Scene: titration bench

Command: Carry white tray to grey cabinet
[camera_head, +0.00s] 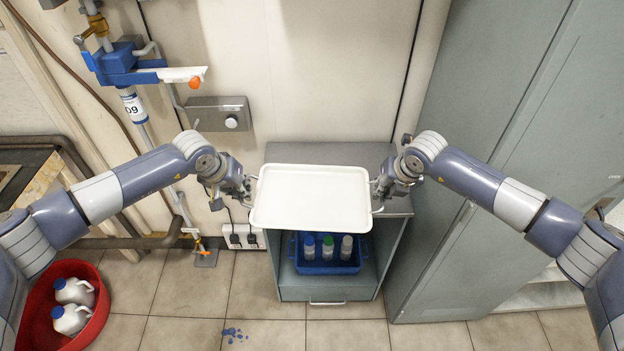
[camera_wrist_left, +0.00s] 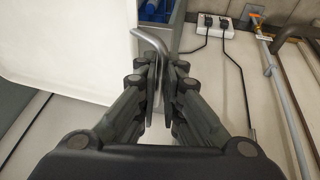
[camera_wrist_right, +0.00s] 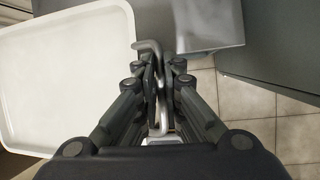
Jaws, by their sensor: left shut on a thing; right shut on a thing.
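The white tray (camera_head: 312,199) is an empty rectangular tray with a handle at each short side. It is level, above the front part of the grey cabinet (camera_head: 335,153). My left gripper (camera_head: 246,188) is shut on the tray's left handle, and the metal handle shows between the fingers in the left wrist view (camera_wrist_left: 158,62). My right gripper (camera_head: 377,190) is shut on the right handle, which shows in the right wrist view (camera_wrist_right: 158,75). The cabinet's back top is bare. The tray hides the rest of the top, and I cannot tell whether they touch.
A blue crate (camera_head: 327,268) with several bottles sits in the cabinet's open lower space. A tall grey-green locker (camera_head: 475,120) stands close on the right. A red basin (camera_head: 88,335) with white jugs is on the floor at left. A wall socket (camera_head: 243,237) is left of the cabinet.

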